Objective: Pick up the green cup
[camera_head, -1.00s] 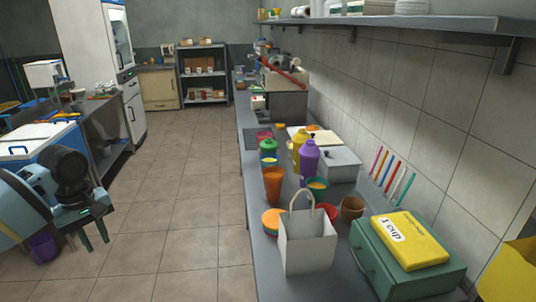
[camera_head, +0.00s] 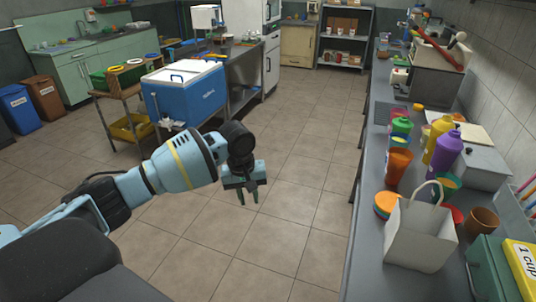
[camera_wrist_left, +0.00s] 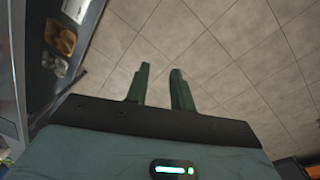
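A green cup (camera_head: 449,183) stands on the right-hand counter, partly hidden behind a white paper bag (camera_head: 420,236) with a looped handle. An orange cup (camera_head: 398,165) stands to its left, and a purple bottle (camera_head: 445,154) is just behind it. My left gripper (camera_head: 248,197) hangs over the floor left of the counter, well away from the green cup. In the left wrist view its two green fingers (camera_wrist_left: 160,88) are apart with nothing between them, only floor tiles beyond. My right gripper is not in view.
The metal counter (camera_head: 366,245) runs along the right wall, crowded with bottles, cups and a green box (camera_head: 490,270). A blue cooler (camera_head: 187,95) and a wooden cart (camera_head: 118,85) stand to the left. The tiled floor between is clear.

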